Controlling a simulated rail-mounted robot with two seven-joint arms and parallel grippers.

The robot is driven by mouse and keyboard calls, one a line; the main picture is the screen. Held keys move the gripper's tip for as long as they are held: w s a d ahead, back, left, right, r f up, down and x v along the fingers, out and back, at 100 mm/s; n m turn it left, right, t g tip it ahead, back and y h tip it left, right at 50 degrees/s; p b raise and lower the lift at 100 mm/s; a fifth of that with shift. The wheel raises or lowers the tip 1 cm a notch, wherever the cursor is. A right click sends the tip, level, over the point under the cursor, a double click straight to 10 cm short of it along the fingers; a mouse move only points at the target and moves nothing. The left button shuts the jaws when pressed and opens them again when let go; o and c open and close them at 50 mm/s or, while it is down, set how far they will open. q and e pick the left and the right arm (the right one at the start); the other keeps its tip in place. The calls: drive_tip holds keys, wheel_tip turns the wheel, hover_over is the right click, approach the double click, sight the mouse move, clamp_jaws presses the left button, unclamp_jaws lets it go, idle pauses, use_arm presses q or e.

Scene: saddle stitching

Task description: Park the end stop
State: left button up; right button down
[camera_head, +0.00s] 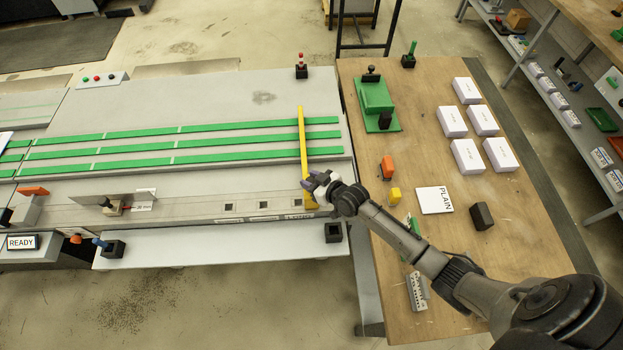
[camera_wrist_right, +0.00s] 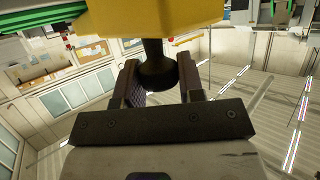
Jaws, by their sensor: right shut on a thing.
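The end stop is a long yellow bar (camera_head: 302,135) lying across the right end of the green belts (camera_head: 210,141), its near end at the grey rail (camera_head: 240,206). My right gripper (camera_head: 315,184) is at the near end of this bar. In the right wrist view, my right gripper (camera_wrist_right: 158,82) is shut on a black knob (camera_wrist_right: 157,70) that joins the yellow end stop (camera_wrist_right: 150,16). The fingers hide part of the near end in the head view. My left gripper is not in view.
Small square marks (camera_head: 229,207) line the rail. A black open box (camera_head: 333,232) sits at the front edge.

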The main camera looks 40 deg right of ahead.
drive_tip(key=shift+s+d, duration=0.2)
drive_tip(key=shift+d, duration=0.2)
drive_tip(key=c, duration=0.8)
unclamp_jaws()
drive_tip(key=v, duration=1.3)
drive_tip(key=shift+s+d+r, duration=0.1)
drive_tip(key=shift+s+r, duration=0.05)
drive_tip(key=shift+s, duration=0.25)
